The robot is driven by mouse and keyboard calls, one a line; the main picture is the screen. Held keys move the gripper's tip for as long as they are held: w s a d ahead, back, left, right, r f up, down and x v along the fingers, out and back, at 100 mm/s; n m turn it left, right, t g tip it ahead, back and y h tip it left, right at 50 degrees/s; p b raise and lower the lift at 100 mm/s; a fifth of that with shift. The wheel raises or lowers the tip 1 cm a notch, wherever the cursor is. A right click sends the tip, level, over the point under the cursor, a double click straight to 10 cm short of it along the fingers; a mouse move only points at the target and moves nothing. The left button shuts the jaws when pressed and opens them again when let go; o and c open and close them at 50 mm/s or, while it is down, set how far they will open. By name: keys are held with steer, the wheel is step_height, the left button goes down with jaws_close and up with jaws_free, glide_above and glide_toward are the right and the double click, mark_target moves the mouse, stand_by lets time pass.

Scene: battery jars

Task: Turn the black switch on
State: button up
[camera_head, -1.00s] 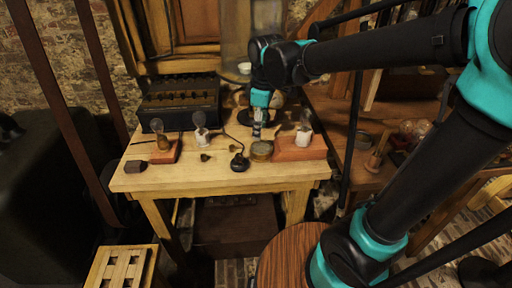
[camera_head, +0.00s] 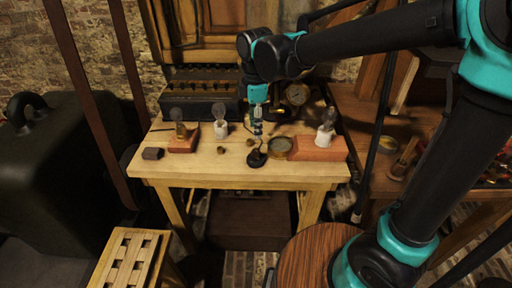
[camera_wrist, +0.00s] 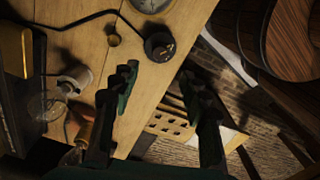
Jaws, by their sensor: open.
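The black switch (camera_head: 257,158) is a small round black piece with a cord, lying near the front edge of the wooden table (camera_head: 210,172). In the wrist view the switch (camera_wrist: 160,46) shows just beyond my fingertips, with its cord running off to the left. My gripper (camera_head: 257,136) points down just above the switch in the head view. In the wrist view its two dark fingers (camera_wrist: 159,74) are spread apart with nothing between them. I cannot tell the exact height gap, and no contact is clear. The on or off setting is too small to read.
Bulbs on bases stand on the table, among them a white-socket bulb (camera_head: 220,125) and one on a red block (camera_head: 318,148). A round brass dial (camera_head: 280,147) lies right beside the switch. A dark battery box (camera_head: 203,98) stands behind. A slatted stool (camera_head: 128,258) is front left.

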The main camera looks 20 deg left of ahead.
mark_target(256, 150)
step_height(256, 150, down, 9)
steer(key=shift+f, duration=0.2)
steer(key=shift+c, duration=0.5)
jaws_close()
